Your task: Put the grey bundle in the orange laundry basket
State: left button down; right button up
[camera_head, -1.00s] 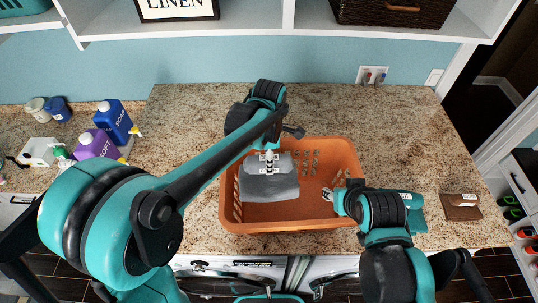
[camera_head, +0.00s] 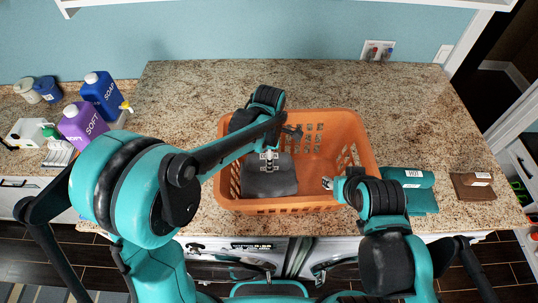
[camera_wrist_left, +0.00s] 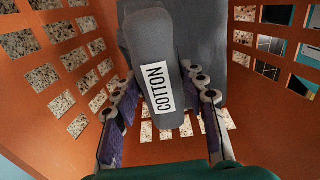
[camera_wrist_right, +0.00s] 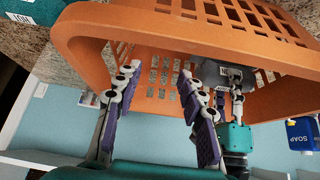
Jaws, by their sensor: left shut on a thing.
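The grey bundle (camera_head: 268,182) is inside the orange laundry basket (camera_head: 300,207), in its left part near the front wall. My left gripper (camera_head: 269,158) is shut on the bundle from above. The left wrist view shows the bundle's fold (camera_wrist_left: 148,35) with its COTTON label between the fingers, and the orange walls (camera_wrist_left: 50,120) around them. I cannot tell whether the bundle touches the basket floor. My right gripper (camera_head: 328,183) is at the basket's right side. In the right wrist view its fingers (camera_wrist_right: 158,90) are apart and empty, close to the basket wall (camera_wrist_right: 110,35).
A teal folded bundle (camera_head: 420,198) and a brown one (camera_head: 472,187) lie right of the basket. Soap (camera_head: 103,97) and softener (camera_head: 82,124) bottles stand at the left. The granite counter behind the basket is clear. Washing machines are below the front edge.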

pick_arm(q)
jog(key=shift+f, duration=0.35)
jog(key=c, duration=0.8)
grip_release()
notch_tip(320, 180, up, 24)
jog(key=p, duration=0.8)
